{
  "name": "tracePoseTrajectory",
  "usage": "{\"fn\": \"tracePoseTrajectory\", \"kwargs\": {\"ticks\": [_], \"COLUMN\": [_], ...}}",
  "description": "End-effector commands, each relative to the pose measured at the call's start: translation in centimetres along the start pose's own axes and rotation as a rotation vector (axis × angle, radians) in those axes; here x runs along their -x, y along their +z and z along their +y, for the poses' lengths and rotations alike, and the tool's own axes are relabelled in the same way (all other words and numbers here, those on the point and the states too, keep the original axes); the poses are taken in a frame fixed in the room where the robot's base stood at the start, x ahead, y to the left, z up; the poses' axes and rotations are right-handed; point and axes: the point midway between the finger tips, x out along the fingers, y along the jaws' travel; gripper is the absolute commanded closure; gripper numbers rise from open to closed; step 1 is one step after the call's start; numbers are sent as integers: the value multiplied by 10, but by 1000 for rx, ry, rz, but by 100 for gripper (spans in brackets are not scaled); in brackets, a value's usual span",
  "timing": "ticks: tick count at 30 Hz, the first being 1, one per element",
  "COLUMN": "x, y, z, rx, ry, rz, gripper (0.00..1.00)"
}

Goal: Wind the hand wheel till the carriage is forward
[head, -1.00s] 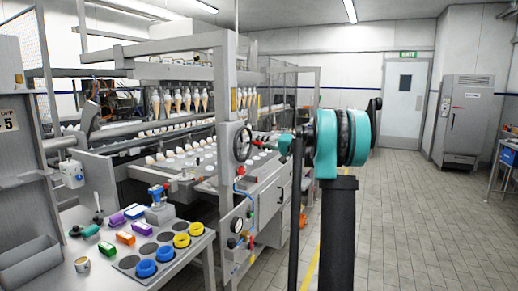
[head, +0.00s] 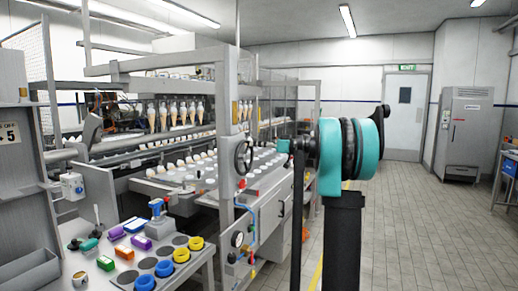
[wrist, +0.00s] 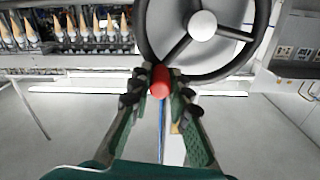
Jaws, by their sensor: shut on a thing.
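The hand wheel (head: 243,157) is a dark ring on the front post of the machine, and it fills the top of the wrist view (wrist: 202,70). Its red knob (wrist: 160,82) shows at the lower left of the rim there. My gripper (wrist: 160,88) is shut on this knob, one dark-padded green finger on each side. In the head view my teal arm hides most of the gripper, right of the wheel. The carriage cannot be told apart surely; a row of hanging cones (head: 175,113) shows behind the post.
A side table at lower left holds blue rings (head: 145,283), yellow rings (head: 181,255) and small coloured boxes (head: 124,251). A hose and gauge (head: 237,239) sit below the wheel. The tiled floor (head: 420,230) at right is clear.

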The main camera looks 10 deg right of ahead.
Motion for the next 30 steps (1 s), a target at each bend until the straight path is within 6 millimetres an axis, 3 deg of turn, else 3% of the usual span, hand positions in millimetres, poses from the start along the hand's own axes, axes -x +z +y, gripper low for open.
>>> {"fn": "tracePoseTrajectory", "kwargs": {"ticks": [13,30], "x": [-1,0], "y": [-5,-4], "z": [-21,-25], "rx": [273,333], "ry": [-7,-8], "rz": [0,-3], "gripper": [100,100]}}
